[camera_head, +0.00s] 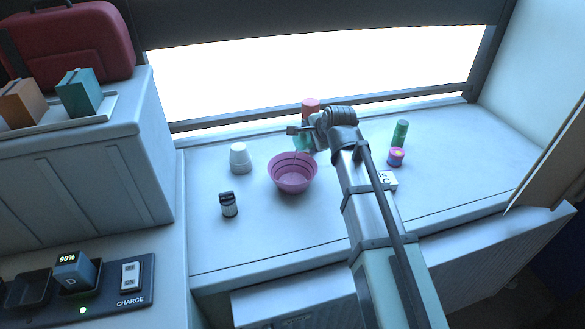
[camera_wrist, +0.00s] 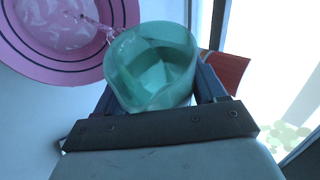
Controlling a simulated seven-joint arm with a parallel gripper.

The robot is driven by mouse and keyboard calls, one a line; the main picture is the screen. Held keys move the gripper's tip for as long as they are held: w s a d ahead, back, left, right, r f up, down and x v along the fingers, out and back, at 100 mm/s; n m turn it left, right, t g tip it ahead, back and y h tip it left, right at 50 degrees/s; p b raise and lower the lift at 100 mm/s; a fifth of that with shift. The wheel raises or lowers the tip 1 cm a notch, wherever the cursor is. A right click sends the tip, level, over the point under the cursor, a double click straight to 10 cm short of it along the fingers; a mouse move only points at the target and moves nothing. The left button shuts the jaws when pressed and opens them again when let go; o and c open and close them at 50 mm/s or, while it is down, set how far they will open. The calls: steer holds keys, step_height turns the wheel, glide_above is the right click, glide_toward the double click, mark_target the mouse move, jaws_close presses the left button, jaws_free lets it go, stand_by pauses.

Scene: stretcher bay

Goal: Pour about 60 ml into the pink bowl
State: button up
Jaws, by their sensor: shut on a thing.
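The pink bowl (camera_head: 293,180) stands upright on the white counter, with dark rings inside. In the wrist view the bowl (camera_wrist: 62,73) is at the upper left. My gripper (camera_head: 305,137) is shut on a translucent green cup (camera_wrist: 150,75), beside and above the bowl's far right rim. The cup is tilted toward the bowl and has liquid in it. A thin clear stream (camera_wrist: 98,25) runs from its lip into the bowl, where pale swirls show. In the head view the cup (camera_head: 301,145) is partly hidden by my gripper. The amount in the bowl cannot be read.
A red container (camera_head: 310,106) stands just behind my gripper. A white stacked cup (camera_head: 240,158) and a dark-capped jar (camera_head: 229,205) stand left of the bowl. A green bottle (camera_head: 400,133), a purple jar (camera_head: 396,156) and a white labelled box (camera_head: 386,180) are right of my arm. The front counter is clear.

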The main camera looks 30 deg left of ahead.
steer(key=shift+w+d+f+m+g, duration=0.1)
steer(key=shift+w+d+m+g, duration=0.1)
steer(key=shift+w, duration=0.2)
steer(key=shift+w+d+f+m+g, duration=0.1)
steer(key=shift+w+g, duration=0.1)
steer(key=shift+w, duration=0.15)
steer(key=shift+a+r+m+g+y, duration=0.1)
steer(key=shift+r+m+g+y, duration=0.3)
steer(key=shift+g, duration=0.4)
steer(key=shift+s+f+g+y, duration=0.1)
steer(key=shift+f+g+y, duration=0.2)
steer(key=shift+f+g, duration=0.15)
